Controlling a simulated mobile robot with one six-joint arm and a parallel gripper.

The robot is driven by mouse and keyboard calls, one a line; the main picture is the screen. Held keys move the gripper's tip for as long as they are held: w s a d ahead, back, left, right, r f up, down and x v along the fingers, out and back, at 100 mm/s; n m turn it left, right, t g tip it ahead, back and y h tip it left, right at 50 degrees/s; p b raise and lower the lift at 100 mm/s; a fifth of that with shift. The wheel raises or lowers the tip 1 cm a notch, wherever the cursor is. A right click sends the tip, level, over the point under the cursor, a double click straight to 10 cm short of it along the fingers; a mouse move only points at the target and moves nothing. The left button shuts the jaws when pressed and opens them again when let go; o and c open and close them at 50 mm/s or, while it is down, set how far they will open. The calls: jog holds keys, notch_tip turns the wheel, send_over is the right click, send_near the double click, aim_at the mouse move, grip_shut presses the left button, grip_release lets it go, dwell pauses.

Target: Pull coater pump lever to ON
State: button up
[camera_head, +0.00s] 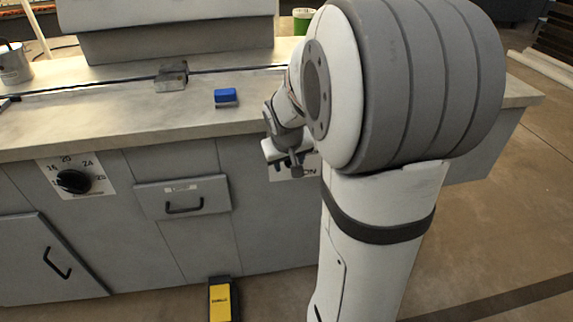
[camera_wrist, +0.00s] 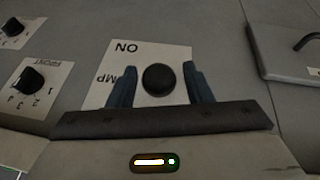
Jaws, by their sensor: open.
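The pump lever shows in the wrist view as a round black knob (camera_wrist: 158,79), seen nearly end-on. It stands in front of a white label plate (camera_wrist: 147,52) with "ON" and part of "PUMP" printed upside down in this view. My gripper (camera_wrist: 159,68) is open, with one dark blue finger on each side of the knob. Gaps show between knob and fingers, but I cannot tell their depth relation. In the head view my gripper (camera_head: 284,160) is at the cabinet front, partly covering the label (camera_head: 308,170); my arm hides much of this area.
Two black dials (camera_wrist: 28,80) (camera_wrist: 12,27) sit left in the wrist view, and a handled drawer (camera_wrist: 290,60) is at right. In the head view, a blue block (camera_head: 226,96) lies on the counter (camera_head: 120,120), and a yellow-black floor object (camera_head: 221,300) stands below.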

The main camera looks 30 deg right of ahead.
jog(key=shift+x, duration=1.1)
grip_shut()
